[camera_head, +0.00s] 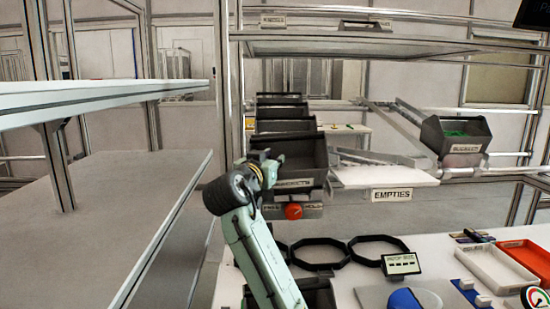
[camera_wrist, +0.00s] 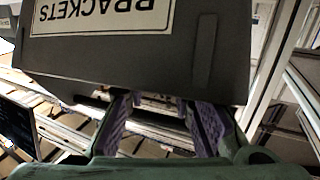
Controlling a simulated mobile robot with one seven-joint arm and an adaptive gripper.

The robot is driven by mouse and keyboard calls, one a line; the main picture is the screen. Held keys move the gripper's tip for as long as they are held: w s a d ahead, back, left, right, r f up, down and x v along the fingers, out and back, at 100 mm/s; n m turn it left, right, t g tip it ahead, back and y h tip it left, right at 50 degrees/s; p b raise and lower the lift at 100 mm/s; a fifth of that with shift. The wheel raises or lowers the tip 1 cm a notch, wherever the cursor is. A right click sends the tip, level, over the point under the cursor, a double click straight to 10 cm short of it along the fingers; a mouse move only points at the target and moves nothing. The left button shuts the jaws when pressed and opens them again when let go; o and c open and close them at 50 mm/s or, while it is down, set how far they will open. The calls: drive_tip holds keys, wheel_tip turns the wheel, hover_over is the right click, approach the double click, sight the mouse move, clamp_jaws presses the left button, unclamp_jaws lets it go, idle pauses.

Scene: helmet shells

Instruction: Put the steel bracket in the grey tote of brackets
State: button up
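The grey tote (camera_head: 318,155) with the "BRACKETS" label sits on the rack just beyond my gripper (camera_head: 265,160). In the wrist view the tote (camera_wrist: 215,50) fills the upper part, its label upside down. My gripper (camera_wrist: 160,125) has its two purple-padded fingers spread apart just at the tote's lower edge in that view. I see nothing held between them. Whether the fingers touch the tote I cannot tell. No steel bracket can be made out in either view, and the tote's contents are hidden.
More dark totes (camera_head: 280,112) stand in line behind. A "BUCKLES"-like labelled bin (camera_head: 455,135) with green pieces is at right, above an "EMPTIES" shelf (camera_head: 392,194). Black rings (camera_head: 372,250), a white tray (camera_head: 492,268) and a red tray (camera_head: 524,256) lie on the bench. Shelves stand left.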

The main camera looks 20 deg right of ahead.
drive_tip(key=b+v, duration=0.1)
drive_tip(key=v, duration=0.3)
drive_tip(key=shift+s+a+f, duration=0.1)
drive_tip(key=shift+a+f, duration=0.05)
drive_tip(key=shift+a, duration=0.1)
drive_tip(key=shift+s+a+r, duration=0.2)
drive_tip(key=shift+s, duration=0.25)
